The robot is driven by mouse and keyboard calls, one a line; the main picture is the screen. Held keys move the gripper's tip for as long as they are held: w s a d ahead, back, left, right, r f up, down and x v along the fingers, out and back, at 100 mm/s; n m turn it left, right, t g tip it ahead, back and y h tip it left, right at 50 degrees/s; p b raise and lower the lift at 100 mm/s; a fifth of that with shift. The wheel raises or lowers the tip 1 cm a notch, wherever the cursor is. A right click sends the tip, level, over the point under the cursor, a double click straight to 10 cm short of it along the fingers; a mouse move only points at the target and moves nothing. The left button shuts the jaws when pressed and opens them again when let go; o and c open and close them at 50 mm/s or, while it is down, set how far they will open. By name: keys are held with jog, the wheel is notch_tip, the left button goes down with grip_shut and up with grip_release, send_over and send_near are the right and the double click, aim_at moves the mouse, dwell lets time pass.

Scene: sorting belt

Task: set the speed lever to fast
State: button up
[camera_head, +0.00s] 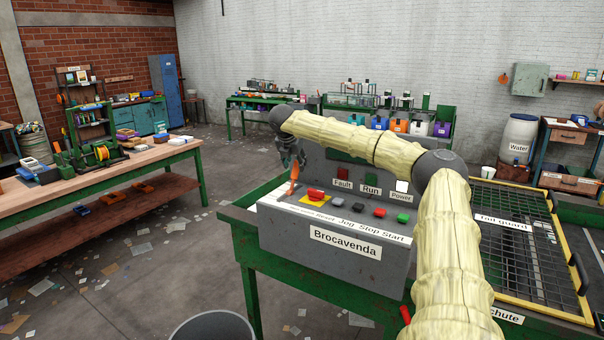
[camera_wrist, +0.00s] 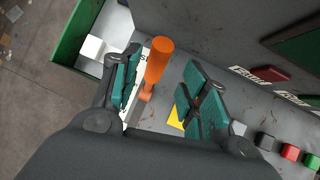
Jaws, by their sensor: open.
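The orange lever (camera_head: 294,180) stands up at the left end of the grey control console (camera_head: 330,255) marked Brocavenda. I take it as the speed lever; its scale marks are mostly hidden. In the wrist view the orange handle (camera_wrist: 158,62) shows between the two teal finger pads, nearer the left one. My gripper (camera_head: 290,163) is over the lever from above, with its fingers open. It also shows in the wrist view (camera_wrist: 165,85), with a clear gap between the handle and the right finger. Contact with the left finger cannot be told.
A red button (camera_head: 316,194) on a yellow plate is just right of the lever. Grey, black, red and green buttons (camera_head: 403,218) follow along the console. A mesh guard (camera_head: 530,250) is at the right. A grey bin (camera_head: 212,326) stands on the floor in front.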

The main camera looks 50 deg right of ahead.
jog(key=shift+a+v, duration=0.25)
jog(key=shift+v, duration=2.65)
jog(key=shift+w+a, duration=0.1)
jog(key=shift+w, duration=0.05)
jog(key=shift+f, duration=0.1)
